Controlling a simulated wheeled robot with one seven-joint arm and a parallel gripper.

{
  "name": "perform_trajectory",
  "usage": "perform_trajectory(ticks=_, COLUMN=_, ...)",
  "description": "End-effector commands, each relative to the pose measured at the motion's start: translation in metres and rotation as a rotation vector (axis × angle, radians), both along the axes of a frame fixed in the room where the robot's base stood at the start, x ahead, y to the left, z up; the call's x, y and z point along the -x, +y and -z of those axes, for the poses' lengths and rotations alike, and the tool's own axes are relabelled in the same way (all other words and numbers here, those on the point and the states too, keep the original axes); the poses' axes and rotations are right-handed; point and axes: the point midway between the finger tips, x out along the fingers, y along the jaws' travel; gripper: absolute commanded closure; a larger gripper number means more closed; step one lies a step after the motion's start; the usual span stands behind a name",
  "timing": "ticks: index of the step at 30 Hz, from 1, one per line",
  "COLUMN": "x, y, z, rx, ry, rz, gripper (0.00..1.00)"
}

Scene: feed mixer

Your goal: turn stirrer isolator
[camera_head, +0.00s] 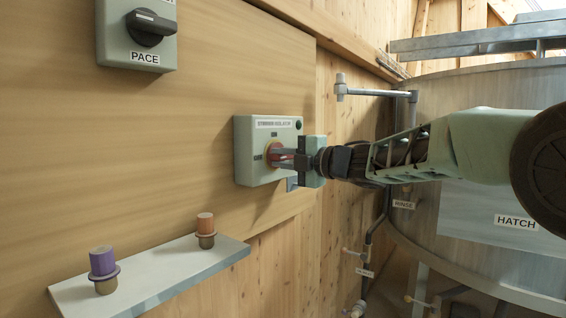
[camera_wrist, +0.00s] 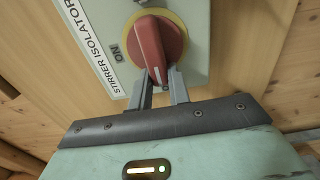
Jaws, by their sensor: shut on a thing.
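The stirrer isolator (camera_head: 251,176) is a pale green box on the wooden panel, labelled STIRRER ISOLATOR. Its red handle (camera_wrist: 152,45) sits on a yellow round plate, and its white-marked end points down toward my gripper in the wrist view. An ON mark shows beside the plate there. My gripper (camera_wrist: 160,84) is shut on the red handle, with one grey finger on each side of its lower end. In the head view my gripper (camera_head: 284,157) reaches the box from the right and hides part of the handle.
A PACE knob box (camera_head: 114,57) is on the panel at upper left. A shelf (camera_head: 150,277) below holds a purple-topped piece (camera_head: 103,263) and an orange-topped piece (camera_head: 205,226). A large metal vessel (camera_head: 440,240) marked HATCH and a pipe (camera_head: 365,92) stand at right.

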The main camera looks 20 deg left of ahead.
Motion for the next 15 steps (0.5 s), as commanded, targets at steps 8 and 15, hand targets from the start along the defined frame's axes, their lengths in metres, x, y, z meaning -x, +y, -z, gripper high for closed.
perform_trajectory(ticks=8, x=0.0001, y=0.0002, z=0.0019, rx=0.005, ry=-0.006, rz=-0.001, gripper=1.00)
perform_trajectory(ticks=15, x=0.0001, y=0.0002, z=0.0019, rx=0.005, ry=-0.005, rz=-0.001, gripper=0.60)
